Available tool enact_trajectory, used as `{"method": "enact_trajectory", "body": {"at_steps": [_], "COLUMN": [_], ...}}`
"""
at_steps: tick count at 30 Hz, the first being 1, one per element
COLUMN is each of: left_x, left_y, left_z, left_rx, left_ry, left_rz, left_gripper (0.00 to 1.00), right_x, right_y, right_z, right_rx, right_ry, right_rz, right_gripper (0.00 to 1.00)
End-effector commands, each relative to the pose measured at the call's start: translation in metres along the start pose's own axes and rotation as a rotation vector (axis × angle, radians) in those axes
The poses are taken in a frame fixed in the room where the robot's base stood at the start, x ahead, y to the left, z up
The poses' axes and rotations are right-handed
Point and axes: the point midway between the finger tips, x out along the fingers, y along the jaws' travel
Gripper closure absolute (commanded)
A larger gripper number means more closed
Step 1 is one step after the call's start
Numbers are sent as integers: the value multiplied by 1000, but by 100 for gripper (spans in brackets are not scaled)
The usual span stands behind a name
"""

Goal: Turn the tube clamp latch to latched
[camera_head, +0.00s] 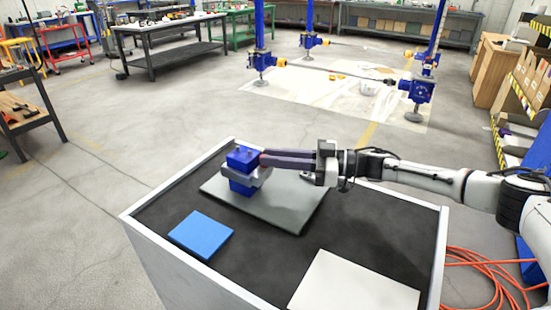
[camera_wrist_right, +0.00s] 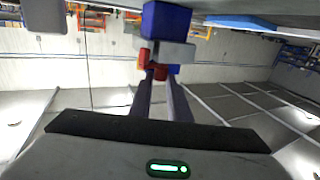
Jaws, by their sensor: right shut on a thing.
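The tube clamp is a blue block with a grey band (camera_head: 242,170) around it, standing upright on a grey plate (camera_head: 275,207). My right gripper (camera_head: 266,161) comes in from the right, its dark fingers level and shut at the clamp's right side. In the right wrist view the fingers (camera_wrist_right: 157,78) close on the red latch (camera_wrist_right: 144,57), beside the blue block (camera_wrist_right: 165,22) and grey band (camera_wrist_right: 175,51). The fingers hide most of the latch in the head view, so its exact angle cannot be told. My left gripper is not in view.
The cart top (camera_head: 165,210) is dark with a raised pale rim. A blue pad (camera_head: 201,234) lies front left and a white panel (camera_head: 352,285) front right. Orange cable (camera_head: 480,278) lies on the floor at right. Screw jacks (camera_head: 262,61) stand farther back.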

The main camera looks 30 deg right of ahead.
Motion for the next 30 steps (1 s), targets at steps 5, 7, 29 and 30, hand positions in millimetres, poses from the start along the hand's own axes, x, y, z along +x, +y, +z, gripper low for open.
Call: {"method": "enact_trajectory", "body": {"at_steps": [5,7,29,30], "left_x": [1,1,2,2], "left_y": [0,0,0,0], "left_z": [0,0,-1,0], "left_rx": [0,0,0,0], "left_ry": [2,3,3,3], "left_rz": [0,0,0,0], "left_gripper": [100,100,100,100], "right_x": [0,0,-2,-5], "right_y": [1,1,1,1], "right_z": [-1,-1,0,0], "right_rx": [0,0,0,0], "right_ry": [3,3,2,1], "right_rz": [-21,-23,-22,-21], "right_gripper": [100,100,65,65]}}
